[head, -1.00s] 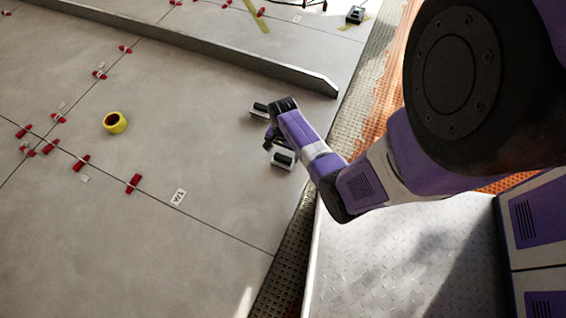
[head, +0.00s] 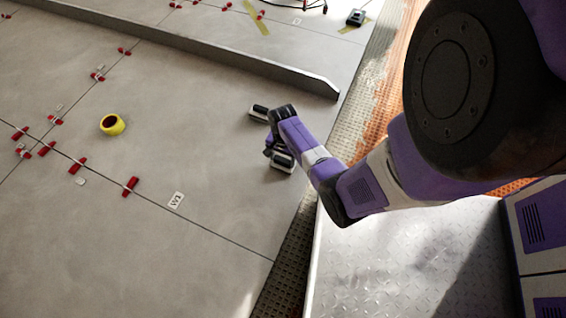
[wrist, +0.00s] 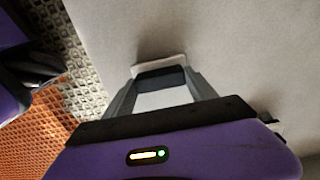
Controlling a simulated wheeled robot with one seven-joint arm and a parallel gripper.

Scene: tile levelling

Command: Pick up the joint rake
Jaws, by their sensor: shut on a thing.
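The joint rake (head: 283,162), a small tool with a black upper part and a pale base, is at the right side of the grey tiled floor in the head view. My gripper (head: 272,152) is down at it, partly hidden by my own wrist. In the wrist view the two grey fingers of my gripper (wrist: 161,88) reach to the black part of the joint rake (wrist: 160,77), shut on it. Its pale base shows beyond the fingertips. I cannot tell whether it touches the floor.
A similar dark-topped block (head: 258,113) lies just beyond my gripper. A yellow tape roll (head: 112,124), several red wedges (head: 130,187) and a white tag (head: 176,200) lie to the left. A raised metal strip (head: 200,52) crosses behind.

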